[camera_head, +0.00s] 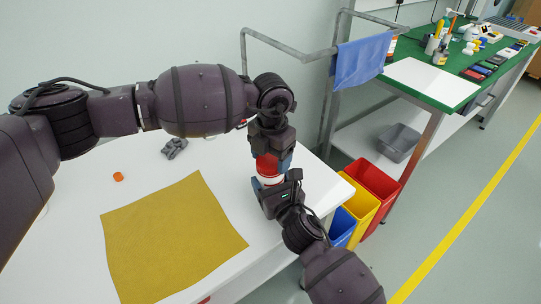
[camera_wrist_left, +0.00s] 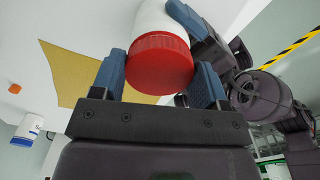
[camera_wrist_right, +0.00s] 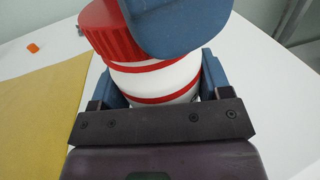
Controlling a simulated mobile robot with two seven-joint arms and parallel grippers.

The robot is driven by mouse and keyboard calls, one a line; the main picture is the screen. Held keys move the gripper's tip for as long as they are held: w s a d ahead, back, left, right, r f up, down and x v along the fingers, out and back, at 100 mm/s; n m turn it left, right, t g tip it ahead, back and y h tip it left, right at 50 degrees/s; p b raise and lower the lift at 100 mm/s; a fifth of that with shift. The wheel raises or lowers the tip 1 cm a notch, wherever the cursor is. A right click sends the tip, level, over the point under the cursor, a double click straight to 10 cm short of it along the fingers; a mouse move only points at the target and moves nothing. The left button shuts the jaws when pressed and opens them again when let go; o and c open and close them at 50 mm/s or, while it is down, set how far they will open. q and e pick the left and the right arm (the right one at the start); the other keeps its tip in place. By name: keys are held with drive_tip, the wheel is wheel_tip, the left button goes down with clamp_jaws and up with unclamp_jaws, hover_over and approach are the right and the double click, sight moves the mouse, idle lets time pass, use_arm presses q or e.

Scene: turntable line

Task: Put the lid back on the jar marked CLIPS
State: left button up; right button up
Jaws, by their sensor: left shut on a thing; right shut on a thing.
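The red ribbed lid (camera_wrist_left: 161,62) is between the fingers of my left gripper (camera_head: 271,162), which is shut on it from above. Under it is a white jar with red bands (camera_wrist_right: 155,82), standing near the table's right edge. My right gripper (camera_head: 275,190) is shut around the jar's body from the side. In the right wrist view the lid (camera_wrist_right: 110,30) is at the jar's top, partly hidden by a blue finger of my left gripper. I cannot tell whether it is fully seated. No CLIPS marking is readable.
A mustard mat (camera_head: 175,240) lies on the white table (camera_head: 75,215). An orange cap (camera_head: 118,176) and a grey object (camera_head: 174,148) lie behind it. A white jar with a blue cap (camera_wrist_left: 25,130) shows in the left wrist view. Coloured bins (camera_head: 372,185) stand beyond the right edge.

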use_arm(q)
drive_tip(key=m, duration=0.7)
drive_tip(key=shift+s, duration=0.1)
drive_tip(key=m, duration=0.6)
drive_tip(key=shift+s+d, duration=0.1)
drive_tip(key=o, duration=1)
wheel_tip(320, 180, up, 12)
drive_tip(key=shift+f, duration=0.1)
use_arm(e)
drive_tip(key=o, duration=1.8)
